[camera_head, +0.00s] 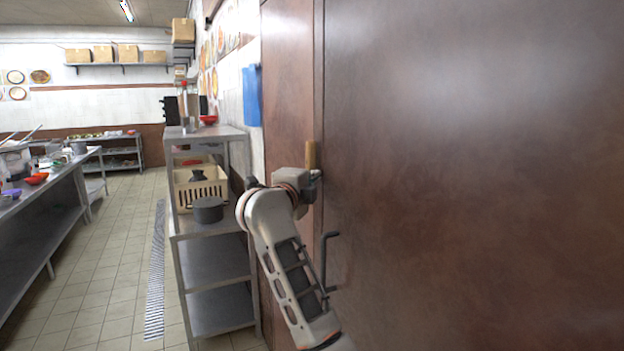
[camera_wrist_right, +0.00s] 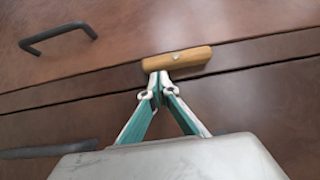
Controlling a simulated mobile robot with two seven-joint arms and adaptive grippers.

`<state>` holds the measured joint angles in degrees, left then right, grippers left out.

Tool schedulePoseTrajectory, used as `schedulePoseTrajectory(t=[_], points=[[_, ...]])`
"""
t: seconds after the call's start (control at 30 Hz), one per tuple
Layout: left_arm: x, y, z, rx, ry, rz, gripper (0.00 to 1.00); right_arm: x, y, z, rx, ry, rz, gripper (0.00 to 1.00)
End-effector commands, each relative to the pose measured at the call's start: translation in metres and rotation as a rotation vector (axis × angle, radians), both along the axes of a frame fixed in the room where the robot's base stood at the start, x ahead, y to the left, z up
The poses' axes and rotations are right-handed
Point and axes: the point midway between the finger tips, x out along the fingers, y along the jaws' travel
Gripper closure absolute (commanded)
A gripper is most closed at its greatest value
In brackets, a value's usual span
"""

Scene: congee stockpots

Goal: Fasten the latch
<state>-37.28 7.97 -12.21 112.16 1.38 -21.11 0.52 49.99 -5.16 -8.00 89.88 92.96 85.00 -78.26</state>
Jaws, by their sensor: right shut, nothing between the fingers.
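The latch is a small wooden bar (camera_head: 311,155) on the brown door front. In the right wrist view the latch (camera_wrist_right: 178,60) has a light pivot near its middle and lies roughly parallel to the door seam. My right gripper (camera_wrist_right: 160,80) is shut and empty, its fingertips at the latch's lower long edge; I cannot tell whether they touch. In the head view my right gripper (camera_head: 316,175) is just below the latch, its fingers mostly hidden by the wrist. The brown door (camera_head: 470,180) appears closed. My left gripper is not in view.
A black door handle (camera_head: 325,262) sits below the latch; it also shows in the wrist view (camera_wrist_right: 58,38). A metal shelf (camera_head: 215,250) with a crate (camera_head: 198,190) and a dark pot (camera_head: 208,210) stands left of my arm. The tiled aisle (camera_head: 115,260) is clear.

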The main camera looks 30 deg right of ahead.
Motion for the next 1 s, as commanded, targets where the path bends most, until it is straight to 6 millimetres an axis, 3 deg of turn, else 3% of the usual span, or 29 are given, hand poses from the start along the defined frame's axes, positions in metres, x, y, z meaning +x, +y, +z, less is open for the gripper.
schedulePoseTrajectory(t=[1.0], points=[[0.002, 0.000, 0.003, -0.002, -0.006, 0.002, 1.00, 0.003, 0.000, -0.011, -0.014, -0.207, 0.000, 1.00]])
